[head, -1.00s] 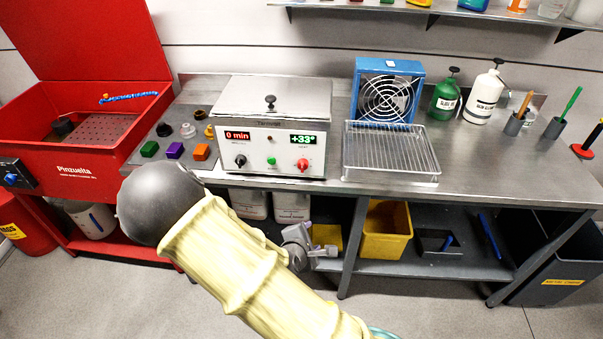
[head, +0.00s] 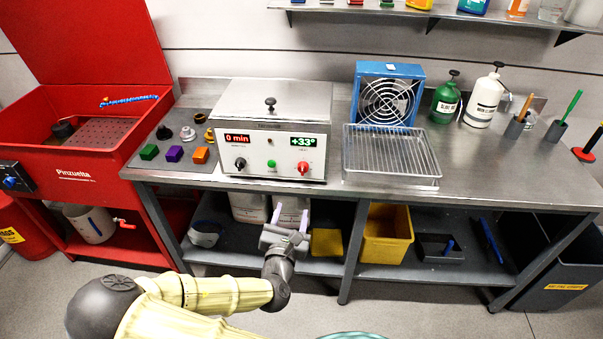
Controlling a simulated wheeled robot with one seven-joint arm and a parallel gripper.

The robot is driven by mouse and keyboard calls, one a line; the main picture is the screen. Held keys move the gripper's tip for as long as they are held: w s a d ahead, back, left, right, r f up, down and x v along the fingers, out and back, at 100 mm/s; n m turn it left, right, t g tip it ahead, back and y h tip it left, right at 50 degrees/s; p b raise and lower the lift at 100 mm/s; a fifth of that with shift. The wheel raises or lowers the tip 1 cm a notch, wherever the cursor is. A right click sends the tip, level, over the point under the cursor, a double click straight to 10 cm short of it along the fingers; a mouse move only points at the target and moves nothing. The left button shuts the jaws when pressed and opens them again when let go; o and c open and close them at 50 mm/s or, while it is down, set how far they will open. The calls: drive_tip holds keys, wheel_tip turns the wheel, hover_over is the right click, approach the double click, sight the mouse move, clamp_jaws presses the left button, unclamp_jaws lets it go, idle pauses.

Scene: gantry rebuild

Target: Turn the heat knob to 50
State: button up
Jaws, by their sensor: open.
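The heat knob is the red knob (head: 303,168) at the right of the front panel of the steel ultrasonic-type box (head: 270,133) on the bench. The green display (head: 304,141) above it reads +33°. A red display (head: 237,138) at the left reads 0 min, with a black knob (head: 240,163) below it. A green button (head: 271,163) sits between the knobs. My gripper (head: 291,222) is open and empty, below the bench top's front edge and under the red knob, apart from it. Its fingers point up.
A wire rack (head: 390,153) stands right of the box, before a blue fan (head: 387,95). Coloured blocks (head: 174,153) lie at the left, beside a red wash basin (head: 85,172). A lower shelf holds a yellow bin (head: 384,240). The space before the panel is clear.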

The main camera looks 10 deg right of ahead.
sight(302, 172)
drive_tip(key=p+x, duration=0.2)
drive_tip(key=x, duration=1.4)
drive_tip(key=shift+w, duration=0.15)
drive_tip(key=c, duration=1)
